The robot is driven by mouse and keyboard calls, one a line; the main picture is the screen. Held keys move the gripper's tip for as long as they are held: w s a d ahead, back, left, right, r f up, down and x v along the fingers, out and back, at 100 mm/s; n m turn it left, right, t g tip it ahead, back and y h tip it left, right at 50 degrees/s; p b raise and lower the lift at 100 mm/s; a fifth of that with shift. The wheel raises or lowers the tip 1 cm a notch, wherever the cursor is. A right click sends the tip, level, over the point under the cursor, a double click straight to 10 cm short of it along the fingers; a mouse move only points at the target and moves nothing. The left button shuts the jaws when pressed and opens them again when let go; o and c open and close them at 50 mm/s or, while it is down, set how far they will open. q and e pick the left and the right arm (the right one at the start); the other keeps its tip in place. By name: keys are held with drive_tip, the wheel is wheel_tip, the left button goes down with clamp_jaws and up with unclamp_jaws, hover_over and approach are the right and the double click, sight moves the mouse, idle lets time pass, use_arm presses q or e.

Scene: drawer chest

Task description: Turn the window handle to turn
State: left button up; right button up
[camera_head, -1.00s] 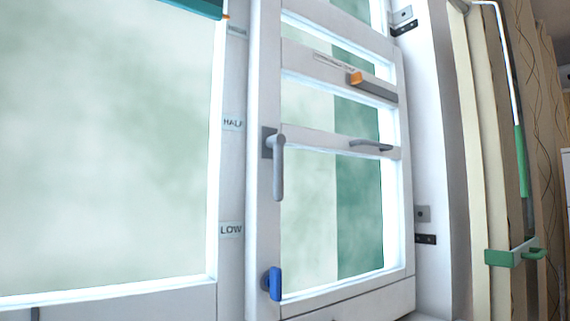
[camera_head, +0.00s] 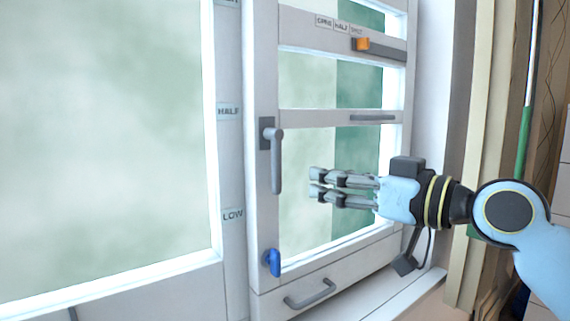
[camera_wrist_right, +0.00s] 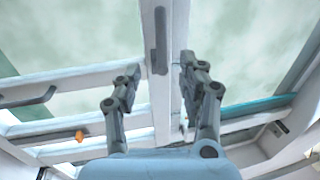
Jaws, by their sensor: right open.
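The grey window handle (camera_head: 276,160) hangs straight down from its plate on the left stile of the window sash (camera_head: 262,215). My right gripper (camera_head: 313,183) points left in front of the glass, to the right of the handle's lower end and apart from it. Its two fingers are spread, with nothing between them. In the right wrist view the grey handle (camera_wrist_right: 158,40) lies ahead of the open gripper (camera_wrist_right: 158,82), roughly in line with the gap between the fingers. My left gripper is in neither view.
A blue latch (camera_head: 273,262) sits low on the same stile. A slider with an orange knob (camera_head: 362,44) and a grey bar (camera_head: 373,118) are on the sash's cross rails. A drawer pull (camera_head: 310,294) is below.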

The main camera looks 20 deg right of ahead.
sight(280, 171)
drive_tip(key=p+x, duration=0.2)
drive_tip(key=x, duration=0.7)
drive_tip(key=shift+a, duration=0.1)
drive_tip(key=shift+w+a+f+p, duration=0.1)
drive_tip(key=shift+w+a+p, duration=0.25)
drive_tip(key=shift+w, duration=0.15)
clamp_jaws()
